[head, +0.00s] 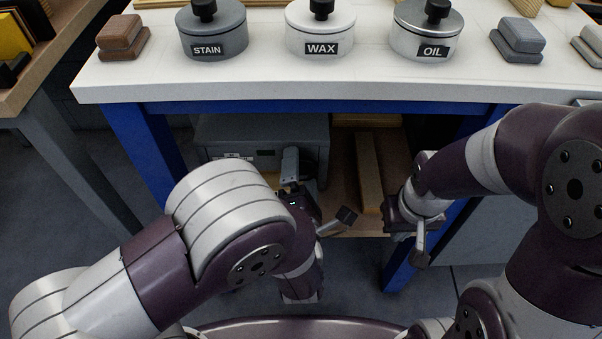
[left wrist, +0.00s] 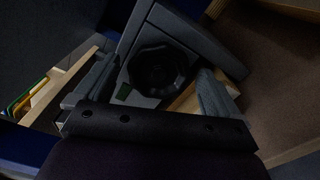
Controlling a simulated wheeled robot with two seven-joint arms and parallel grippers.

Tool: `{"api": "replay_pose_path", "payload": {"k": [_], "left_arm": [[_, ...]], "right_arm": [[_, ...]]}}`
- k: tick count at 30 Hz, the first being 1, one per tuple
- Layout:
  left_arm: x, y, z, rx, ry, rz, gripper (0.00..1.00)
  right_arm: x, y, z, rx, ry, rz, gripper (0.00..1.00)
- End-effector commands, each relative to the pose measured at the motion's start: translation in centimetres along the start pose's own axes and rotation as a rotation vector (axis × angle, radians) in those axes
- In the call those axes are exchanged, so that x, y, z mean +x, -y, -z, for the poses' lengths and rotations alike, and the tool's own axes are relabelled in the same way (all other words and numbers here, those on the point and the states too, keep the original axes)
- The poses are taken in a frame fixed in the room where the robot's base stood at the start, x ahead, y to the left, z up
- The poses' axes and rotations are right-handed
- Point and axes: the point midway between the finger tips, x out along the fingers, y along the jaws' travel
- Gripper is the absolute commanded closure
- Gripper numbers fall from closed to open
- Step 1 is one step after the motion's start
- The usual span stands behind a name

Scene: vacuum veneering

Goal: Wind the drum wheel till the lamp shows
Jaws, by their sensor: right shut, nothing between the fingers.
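A dark, many-sided wheel (left wrist: 157,70) sits on the face of a grey box in the left wrist view. A small dull green patch (left wrist: 124,91) is beside it; I cannot tell whether it is the lamp or lit. The grey box (head: 225,133) also shows under the bench in the head view, where the wheel is not distinguishable. My left gripper (head: 319,188) is open, and its fingers (left wrist: 152,88) stand either side of the wheel in the wrist picture, apparently not touching it. My right gripper (head: 420,258) is shut and empty, right of the box.
The white bench top (head: 270,84) overhangs the box. It bears the stain pot (head: 215,30), wax pot (head: 322,32), oil pot (head: 428,35) and several blocks. Blue bench legs (head: 146,150) flank the space beneath. A wooden bar (head: 369,170) lies on the lower shelf right of the box.

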Motion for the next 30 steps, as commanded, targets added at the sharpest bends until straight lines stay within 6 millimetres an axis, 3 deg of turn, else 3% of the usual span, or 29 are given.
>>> {"api": "replay_pose_path", "payload": {"k": [4,7,15,19,24,30], "left_arm": [[-0.3,0.0,-0.1,-0.001,0.001,0.0,0.03],[-1.7,0.0,-0.1,0.0,0.003,0.002,0.03],[-8.8,0.1,-0.2,0.0,0.01,0.004,0.03],[-11.2,0.1,-0.1,0.0,0.006,0.002,0.03],[-12.6,0.0,0.0,0.0,0.002,0.0,0.03],[-12.7,0.0,0.0,0.0,-0.001,-0.001,0.03]], "right_arm": [[0.0,0.0,0.0,0.0,0.0,0.0,1.0],[-0.1,0.0,0.0,0.0,0.0,0.0,1.0],[0.0,0.0,0.0,0.0,0.0,0.0,1.0],[0.1,0.0,0.0,0.0,0.0,0.0,1.0],[0.1,0.0,0.0,0.0,0.0,0.0,1.0],[0.1,0.0,0.0,0.0,0.0,0.0,1.0]]}}
